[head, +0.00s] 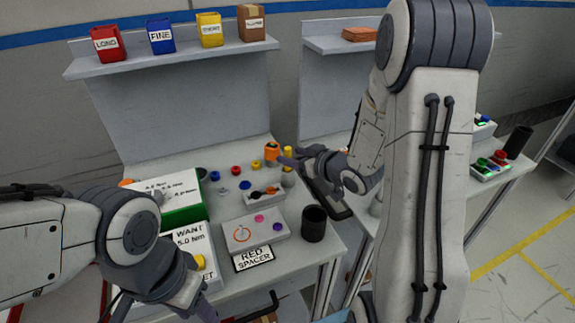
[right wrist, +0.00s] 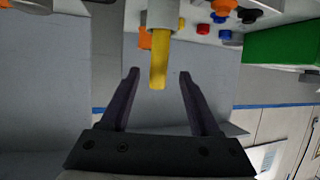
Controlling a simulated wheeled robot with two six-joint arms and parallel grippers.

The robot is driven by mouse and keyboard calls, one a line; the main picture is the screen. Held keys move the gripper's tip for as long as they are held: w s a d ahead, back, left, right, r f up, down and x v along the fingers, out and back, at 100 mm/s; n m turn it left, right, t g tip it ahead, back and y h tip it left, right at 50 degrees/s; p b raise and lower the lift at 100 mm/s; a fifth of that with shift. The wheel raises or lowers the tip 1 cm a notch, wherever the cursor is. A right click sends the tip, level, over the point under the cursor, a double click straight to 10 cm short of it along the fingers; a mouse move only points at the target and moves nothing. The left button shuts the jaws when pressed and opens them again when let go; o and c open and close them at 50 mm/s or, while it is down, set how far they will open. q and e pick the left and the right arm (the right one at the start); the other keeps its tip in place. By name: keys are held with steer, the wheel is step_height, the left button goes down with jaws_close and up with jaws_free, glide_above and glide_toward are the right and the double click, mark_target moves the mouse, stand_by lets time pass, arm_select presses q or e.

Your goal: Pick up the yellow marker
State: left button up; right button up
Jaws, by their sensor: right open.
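The yellow marker (head: 288,153) stands upright at the back right of the near table in the head view, beside an orange cylinder (head: 271,151). In the right wrist view the yellow marker (right wrist: 159,62) sits between the two dark fingers, with a gap on each side. My right gripper (head: 287,158) is open around it, and its fingers also show in the right wrist view (right wrist: 159,76). The marker's lower part is partly hidden by the gripper in the head view. My left gripper (head: 200,300) is low at the left, and its fingers are unclear.
Several coloured knobs (head: 238,170), a grey button panel (head: 254,231) and a black cup (head: 314,223) are on the table. A green-sided box (head: 184,213) stands left. Red, blue, yellow and brown containers line the shelf (head: 172,56) above. A dark tray (head: 328,199) lies near my right gripper.

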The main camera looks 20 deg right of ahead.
steer(key=p+x, duration=0.1)
steer(key=x, duration=0.5)
steer(key=shift+d+r, duration=0.1)
jaws_close()
